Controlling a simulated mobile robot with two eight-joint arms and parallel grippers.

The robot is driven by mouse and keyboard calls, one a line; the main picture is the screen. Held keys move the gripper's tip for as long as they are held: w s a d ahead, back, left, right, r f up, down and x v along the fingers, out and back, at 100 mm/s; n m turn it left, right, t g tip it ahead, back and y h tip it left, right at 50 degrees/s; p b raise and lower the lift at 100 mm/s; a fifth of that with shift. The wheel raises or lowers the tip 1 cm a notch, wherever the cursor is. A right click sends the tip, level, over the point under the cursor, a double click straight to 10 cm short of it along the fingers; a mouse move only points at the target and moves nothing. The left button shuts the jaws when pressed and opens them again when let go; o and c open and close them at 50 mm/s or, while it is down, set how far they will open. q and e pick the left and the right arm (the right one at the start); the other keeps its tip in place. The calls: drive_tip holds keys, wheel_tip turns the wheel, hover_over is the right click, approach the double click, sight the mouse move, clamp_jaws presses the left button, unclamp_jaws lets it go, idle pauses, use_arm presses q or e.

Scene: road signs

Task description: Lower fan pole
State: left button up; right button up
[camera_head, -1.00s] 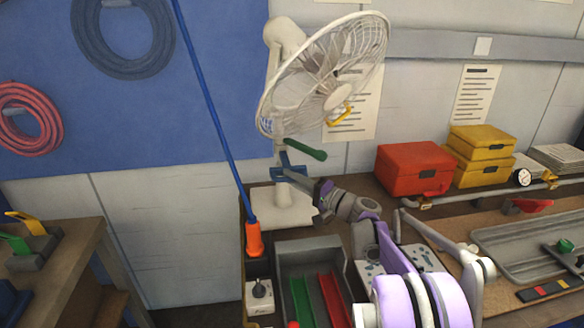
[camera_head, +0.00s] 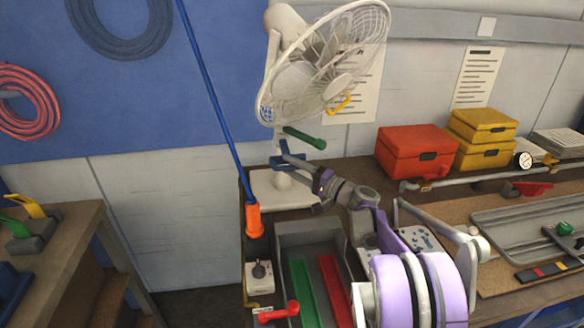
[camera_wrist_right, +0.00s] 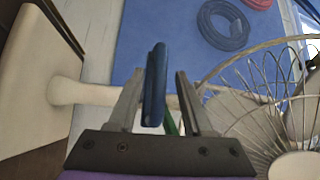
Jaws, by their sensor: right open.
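The white fan (camera_head: 322,68) stands on a white base (camera_head: 275,196) at the back of the bench, its caged head at the top of a white pole. A blue clamp piece (camera_head: 315,171) and a green handle (camera_head: 306,139) sit at the pole below the head. My right gripper (camera_head: 288,158) reaches this piece from the right. In the right wrist view, its fingers (camera_wrist_right: 160,75) are apart, with the blue piece (camera_wrist_right: 155,85) between them, close to the left finger. The green handle (camera_wrist_right: 172,124) shows behind. The pole (camera_wrist_right: 75,92) runs leftward to the base. My left gripper is out of view.
A blue rod with an orange end (camera_head: 254,218) leans left of the fan base. A grey tray (camera_head: 310,232) with green and red strips lies in front. Red (camera_head: 415,152) and yellow (camera_head: 482,155) boxes stand to the right.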

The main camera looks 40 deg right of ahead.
drive_tip(key=b+v, duration=0.1)
drive_tip(key=v, duration=1)
drive_tip(key=shift+w, duration=0.1)
